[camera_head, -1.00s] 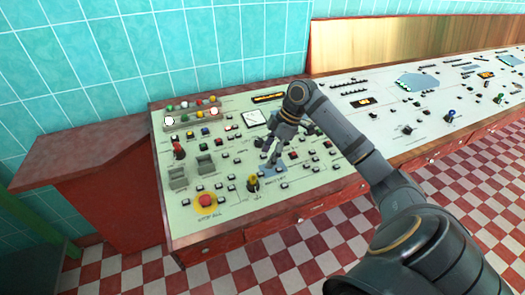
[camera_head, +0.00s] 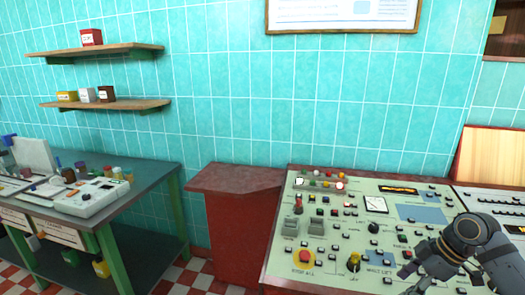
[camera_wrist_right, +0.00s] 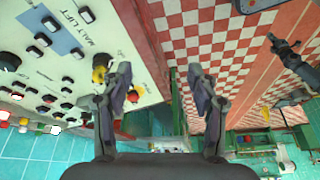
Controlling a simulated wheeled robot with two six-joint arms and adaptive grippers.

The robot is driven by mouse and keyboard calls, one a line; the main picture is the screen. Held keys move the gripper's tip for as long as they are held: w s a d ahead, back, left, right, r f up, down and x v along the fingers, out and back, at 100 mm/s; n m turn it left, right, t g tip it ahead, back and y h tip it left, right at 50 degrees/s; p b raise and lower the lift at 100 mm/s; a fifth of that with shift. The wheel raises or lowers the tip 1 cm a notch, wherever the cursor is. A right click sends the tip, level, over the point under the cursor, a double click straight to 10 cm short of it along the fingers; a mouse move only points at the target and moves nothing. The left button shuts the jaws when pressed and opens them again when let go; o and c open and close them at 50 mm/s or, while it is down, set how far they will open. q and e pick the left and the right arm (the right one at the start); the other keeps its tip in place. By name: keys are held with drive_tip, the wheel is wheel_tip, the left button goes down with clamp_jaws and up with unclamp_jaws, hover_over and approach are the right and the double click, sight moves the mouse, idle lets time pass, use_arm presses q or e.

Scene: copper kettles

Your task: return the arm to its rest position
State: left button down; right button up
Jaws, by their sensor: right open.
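My right gripper (camera_head: 412,268) is at the lower right of the head view, over the right part of the near control panel (camera_head: 340,235). In the right wrist view my right gripper (camera_wrist_right: 160,82) has its two fingers wide apart with nothing between them. The panel (camera_wrist_right: 130,48) with its yellow knob (camera_wrist_right: 101,70) lies left of the fingers there, and checkered floor shows beyond them. A dark jointed part at the right of the wrist view looks like my left arm with its gripper (camera_wrist_right: 277,42); its jaws are too small to read.
The panel carries a red stop button (camera_head: 304,257), switches and knobs. A red side counter (camera_head: 235,182) stands left of it, then a green-legged bench (camera_head: 150,180) with devices. Two wall shelves (camera_head: 105,104) hold small boxes. Floor is open between bench and counter.

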drive_tip(key=s+a+f+m+h, duration=0.1)
drive_tip(key=s+a+f+m, duration=0.2)
drive_tip(key=s+a+f, duration=0.4)
drive_tip(key=s+a+f+m+h, duration=0.2)
drive_tip(key=s+a+f+m, duration=0.15)
drive_tip(key=a+f, duration=0.4)
drive_tip(key=s+d+f+m+t+h, duration=0.1)
drive_tip(key=s+d+m, duration=0.1)
drive_tip(key=s+m, duration=0.35)
drive_tip(key=s+d+f+g, duration=0.1)
drive_tip(key=s+f, duration=0.1)
drive_tip(key=f, duration=1.1)
drive_tip(key=s+d+f, duration=0.2)
drive_tip(key=f, duration=1.2)
use_arm(q)
drive_tip(key=w, duration=0.2)
drive_tip(key=shift+w+r, duration=0.1)
drive_tip(key=shift+w, duration=0.2)
use_arm(e)
drive_tip(key=s+d+f+g, duration=0.1)
drive_tip(key=s+f, duration=1.4)
drive_tip(key=s, duration=0.3)
drive_tip(key=shift+s+f+h, duration=0.3)
drive_tip(key=shift+s+f, duration=0.05)
drive_tip(key=shift+s, duration=0.05)
